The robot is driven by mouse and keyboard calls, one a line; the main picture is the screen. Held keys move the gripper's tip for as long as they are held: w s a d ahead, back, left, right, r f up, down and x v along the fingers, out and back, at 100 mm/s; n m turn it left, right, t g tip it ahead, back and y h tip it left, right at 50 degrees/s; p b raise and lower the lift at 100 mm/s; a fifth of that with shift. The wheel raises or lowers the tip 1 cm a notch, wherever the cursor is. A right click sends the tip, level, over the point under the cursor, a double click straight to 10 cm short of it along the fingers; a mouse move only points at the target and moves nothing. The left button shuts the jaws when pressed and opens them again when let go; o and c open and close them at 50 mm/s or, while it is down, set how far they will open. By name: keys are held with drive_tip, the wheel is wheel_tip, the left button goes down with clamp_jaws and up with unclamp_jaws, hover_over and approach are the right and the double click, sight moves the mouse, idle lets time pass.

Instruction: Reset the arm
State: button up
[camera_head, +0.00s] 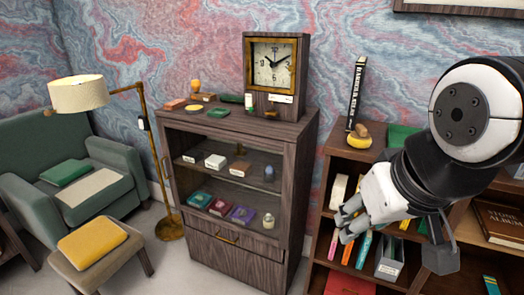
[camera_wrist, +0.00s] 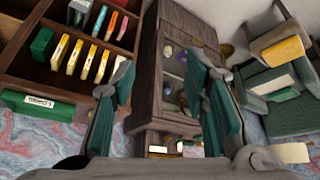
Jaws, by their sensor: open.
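My gripper (camera_head: 350,222) is at the right in the head view, in front of the bookshelf (camera_head: 312,235). My white and black arm reaches in from the right edge. In the wrist view the two teal-padded fingers of my gripper (camera_wrist: 163,75) stand wide apart. Nothing is between them close up; the dark wooden cabinet (camera_wrist: 147,75) shows in the gap, farther off. The gripper hides part of the bookshelf in the head view.
The cabinet (camera_head: 245,248) stands in the middle with a clock (camera_head: 273,65) on top. A floor lamp (camera_head: 80,93), a green armchair (camera_head: 40,135) and a footstool with a yellow cushion (camera_head: 92,241) are at the left. A black book (camera_head: 356,93) stands upright on the bookshelf.

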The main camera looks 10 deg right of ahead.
drive_tip(key=shift+s+a+f+g, duration=0.1)
drive_tip(key=shift+s+a+g, duration=0.1)
drive_tip(key=shift+s, duration=0.45)
drive_tip(key=shift+s+a+f+g, duration=0.1)
drive_tip(key=shift+s+a, duration=0.05)
drive_tip(key=shift+s, duration=0.45)
drive_tip(key=shift+s+a+f+g, duration=0.1)
drive_tip(key=shift+s+a, duration=0.1)
drive_tip(key=shift+s, duration=0.45)
